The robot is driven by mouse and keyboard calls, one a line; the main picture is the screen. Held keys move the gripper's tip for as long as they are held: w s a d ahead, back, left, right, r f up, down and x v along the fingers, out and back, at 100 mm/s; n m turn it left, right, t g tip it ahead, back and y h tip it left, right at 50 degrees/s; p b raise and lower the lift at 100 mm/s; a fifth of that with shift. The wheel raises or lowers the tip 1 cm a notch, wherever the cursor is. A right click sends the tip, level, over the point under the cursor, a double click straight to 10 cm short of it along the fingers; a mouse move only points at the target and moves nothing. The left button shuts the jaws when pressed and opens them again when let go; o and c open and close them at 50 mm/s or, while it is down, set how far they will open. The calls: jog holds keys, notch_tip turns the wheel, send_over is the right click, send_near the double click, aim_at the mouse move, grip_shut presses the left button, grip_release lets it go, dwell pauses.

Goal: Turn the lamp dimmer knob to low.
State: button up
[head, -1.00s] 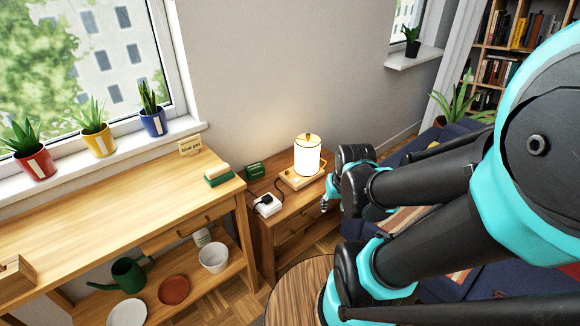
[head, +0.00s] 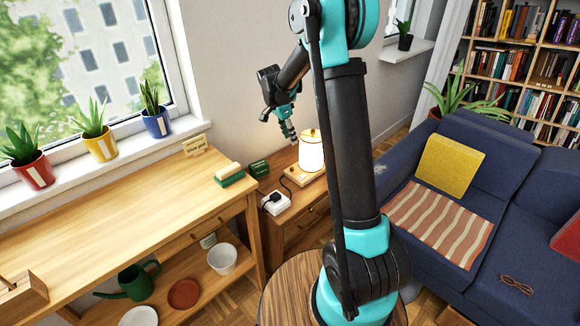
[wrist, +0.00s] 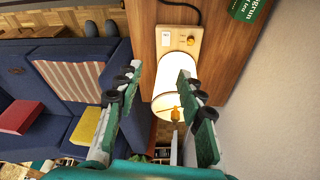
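The lit lamp (head: 311,152) has a white cylindrical shade and stands on a light wooden base (head: 298,178) on the small cabinet. In the wrist view the lamp shade (wrist: 172,82) shows beyond and between the fingers. The lamp base (wrist: 180,55) there carries a small orange-brown dimmer knob (wrist: 191,40) and a pale plate beside it. The knob's setting is too small to read. My gripper (head: 291,137) hangs above and to the left of the lamp, apart from it. In the wrist view my gripper (wrist: 159,73) is open and empty.
A white power box (head: 275,203) with a black plug and a green box (head: 259,169) sit left of the lamp on the cabinet (head: 290,212). A wooden table (head: 120,220) stands left, a blue sofa (head: 400,205) right. The wall is close behind the lamp.

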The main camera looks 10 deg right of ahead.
aim_at(292, 168)
jog(key=w+a+f+m+g+h, duration=0.1)
jog(key=w+a+f+m, duration=0.45)
jog(key=w, duration=0.35)
jog(key=x, duration=1.8)
jog(key=shift+d, duration=0.2)
jog(key=shift+c, duration=0.3)
grip_shut()
